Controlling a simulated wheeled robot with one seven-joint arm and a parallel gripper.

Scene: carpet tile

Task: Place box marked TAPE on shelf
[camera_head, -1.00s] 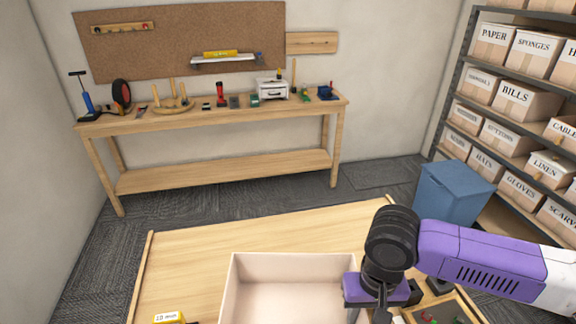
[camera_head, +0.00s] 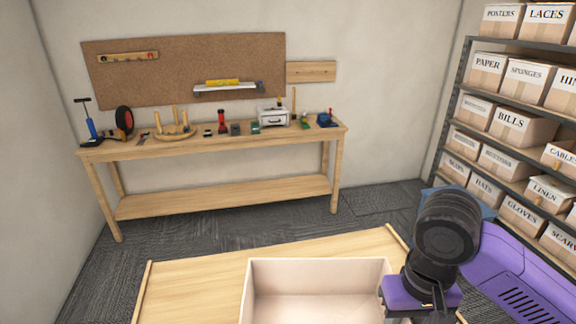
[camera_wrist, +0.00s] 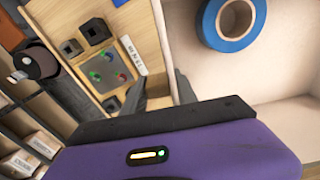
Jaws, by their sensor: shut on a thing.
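A pale, open-topped box (camera_head: 318,274) is at the bottom of the head view, in front of the wooden table's back edge. In the wrist view its light inside (camera_wrist: 275,68) shows at the right, with a blue roll of tape (camera_wrist: 250,38) in it. No TAPE marking is visible. My gripper (camera_wrist: 166,85) is shut on the near side wall of this box, at the box's right side in the head view. The box appears raised off the table; its underside is hidden. The shelf (camera_head: 447,110) at the right is filled with labelled boxes.
The wooden table (camera_head: 190,285) is bare left of the box. A blue bin (camera_head: 484,202) is partly hidden by my arm. A workbench (camera_head: 220,190) with tools stands at the back wall.

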